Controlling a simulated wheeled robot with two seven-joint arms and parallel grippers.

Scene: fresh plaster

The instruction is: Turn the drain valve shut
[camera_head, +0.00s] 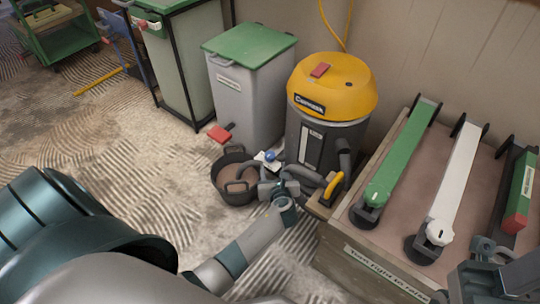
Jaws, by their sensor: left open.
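A yellow lever handle (334,185) shows at the lower right of the yellow-topped drum vacuum (328,100), by the corner of a wooden bench. It looks like the drain valve's handle, but the valve body is hard to make out. The handle stands tilted. My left gripper (312,183) is open and close to its left side; I cannot tell whether they touch. My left arm reaches in from the lower left. My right gripper (482,262) is partly in view at the lower right, over the bench edge, and its jaws are unclear.
A black bucket (236,170) stands on the floor left of my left gripper. A grey bin with a green lid (249,45) stands behind it. The wooden bench (375,262) carries green and white levers (400,150). Plaster-streaked floor lies open at left.

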